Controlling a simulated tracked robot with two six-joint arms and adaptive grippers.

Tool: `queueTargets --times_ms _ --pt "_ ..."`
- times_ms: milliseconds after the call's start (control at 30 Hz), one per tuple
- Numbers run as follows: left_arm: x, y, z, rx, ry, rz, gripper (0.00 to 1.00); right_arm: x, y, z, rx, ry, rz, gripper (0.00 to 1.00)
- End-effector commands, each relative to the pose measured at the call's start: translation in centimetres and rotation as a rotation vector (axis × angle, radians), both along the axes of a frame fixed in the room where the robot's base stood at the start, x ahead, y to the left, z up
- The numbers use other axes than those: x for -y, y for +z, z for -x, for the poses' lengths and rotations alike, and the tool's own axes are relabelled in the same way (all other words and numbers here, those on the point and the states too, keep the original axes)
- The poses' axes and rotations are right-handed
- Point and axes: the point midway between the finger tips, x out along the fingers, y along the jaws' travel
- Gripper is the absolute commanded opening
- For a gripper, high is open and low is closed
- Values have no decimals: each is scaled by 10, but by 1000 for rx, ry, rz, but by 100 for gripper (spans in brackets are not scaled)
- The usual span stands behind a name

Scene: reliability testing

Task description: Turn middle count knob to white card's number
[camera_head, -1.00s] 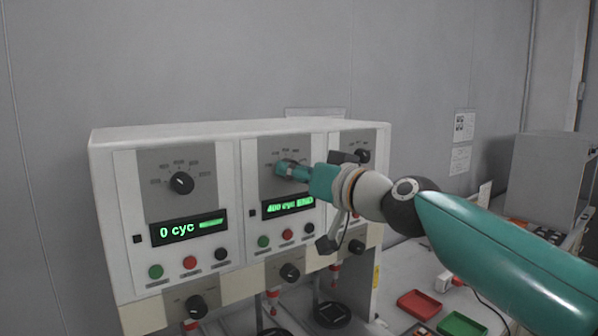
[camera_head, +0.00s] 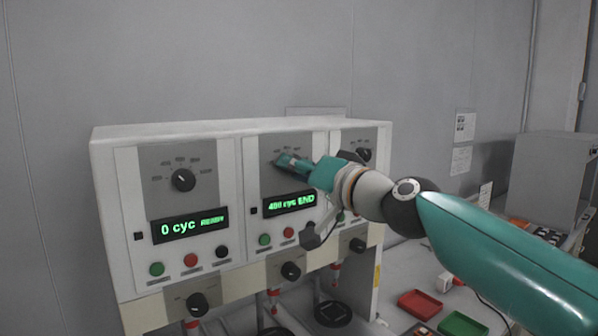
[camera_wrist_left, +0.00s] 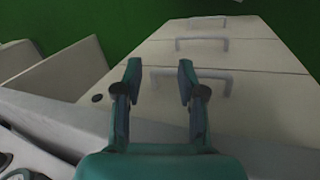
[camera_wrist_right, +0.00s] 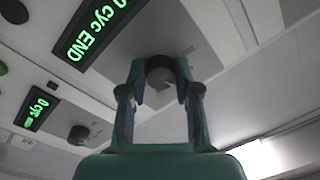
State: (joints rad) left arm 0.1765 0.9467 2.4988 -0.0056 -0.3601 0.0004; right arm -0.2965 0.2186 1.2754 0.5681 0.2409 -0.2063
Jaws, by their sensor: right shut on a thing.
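The middle count knob (camera_wrist_right: 160,72) is a dark round knob on the grey upper panel of the middle unit. My right gripper (camera_head: 279,160) is shut on it, with one finger on each side in the right wrist view (camera_wrist_right: 159,72). The gripper covers the knob and part of its printed scale in the head view. The middle display (camera_head: 289,204) reads "400 cyc END" in green. My left gripper (camera_wrist_left: 158,75) is open and empty in its wrist view, away from the units. I cannot make out the white card or its number.
The left unit's knob (camera_head: 183,180) and display (camera_head: 188,225), reading "0 cyc READY", are left of my gripper. The right unit's knob (camera_head: 363,154) is close beside my wrist. Buttons and lower knobs sit below. Red (camera_head: 420,304) and green (camera_head: 462,325) trays lie at lower right.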

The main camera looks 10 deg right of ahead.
Motion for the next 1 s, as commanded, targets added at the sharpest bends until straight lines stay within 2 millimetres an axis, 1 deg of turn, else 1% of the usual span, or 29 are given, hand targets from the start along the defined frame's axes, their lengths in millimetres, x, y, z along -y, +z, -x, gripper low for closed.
queueTargets --times_ms 200,433,600,1000 --pt "0 0 0 0 0 0 40 1 0 0 -59 -4 -144 0" --pt "0 0 0 0 0 0 40 2 0 0 -98 -4 -242 0" --pt "0 0 0 0 0 0 40 2 0 0 -110 -5 -272 0" --pt "0 0 0 0 0 0 40 2 0 0 -113 -5 -276 0"
